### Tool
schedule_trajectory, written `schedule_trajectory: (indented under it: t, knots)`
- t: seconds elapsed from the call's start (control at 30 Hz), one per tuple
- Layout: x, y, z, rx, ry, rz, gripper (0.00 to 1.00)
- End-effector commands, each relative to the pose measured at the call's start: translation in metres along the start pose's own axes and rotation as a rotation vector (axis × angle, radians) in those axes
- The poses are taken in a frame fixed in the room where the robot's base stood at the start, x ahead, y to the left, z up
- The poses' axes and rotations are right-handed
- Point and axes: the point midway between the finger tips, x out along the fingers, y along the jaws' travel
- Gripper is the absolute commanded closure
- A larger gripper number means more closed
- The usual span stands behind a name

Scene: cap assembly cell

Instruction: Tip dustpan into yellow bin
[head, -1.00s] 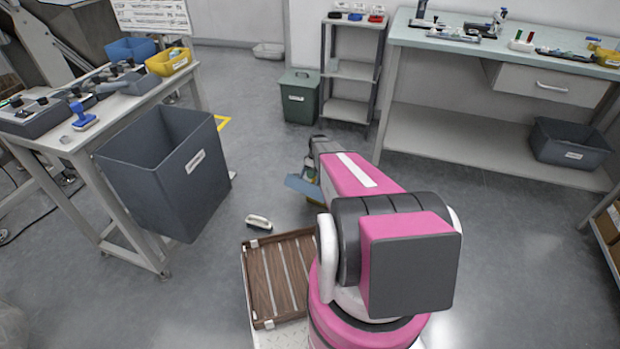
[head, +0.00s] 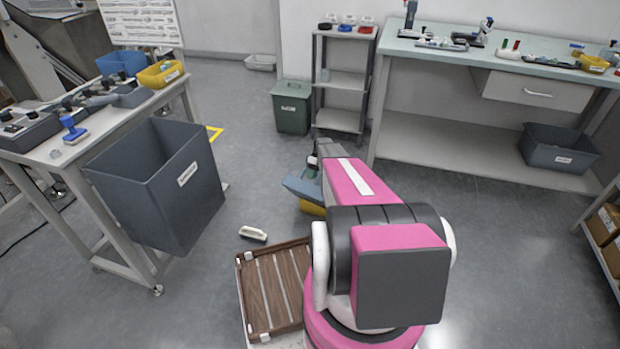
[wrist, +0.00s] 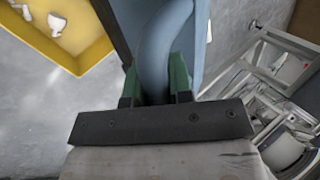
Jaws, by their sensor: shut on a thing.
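My gripper (wrist: 156,84) is shut on the blue handle of the dustpan (wrist: 165,38), which rises between its two green fingers in the wrist view. In the head view the blue-grey pan of the dustpan (head: 303,188) sticks out to the left of my arm, which hides the handle and fingers. The yellow bin (head: 311,209) shows low beneath the pan, partly hidden by the pan and arm. In the wrist view the yellow bin (wrist: 88,58) is at the upper left, beside the dustpan, with whitish pieces inside. Whether the pan carries anything cannot be told.
A white-handled brush (head: 253,234) lies on the floor near the slatted wooden tray (head: 242,290). A green lidded bin (head: 291,117) and grey shelf (head: 340,119) stand behind. Floor to the right is open.

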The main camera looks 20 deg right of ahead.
Motion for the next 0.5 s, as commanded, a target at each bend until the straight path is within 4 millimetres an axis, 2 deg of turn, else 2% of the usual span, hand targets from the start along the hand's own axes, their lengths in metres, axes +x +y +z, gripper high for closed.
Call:
schedule_trajectory:
  t: [0.5]
  knots:
    - [-0.019,0.032,-0.001,-0.001,0.001,-0.167,1.0]
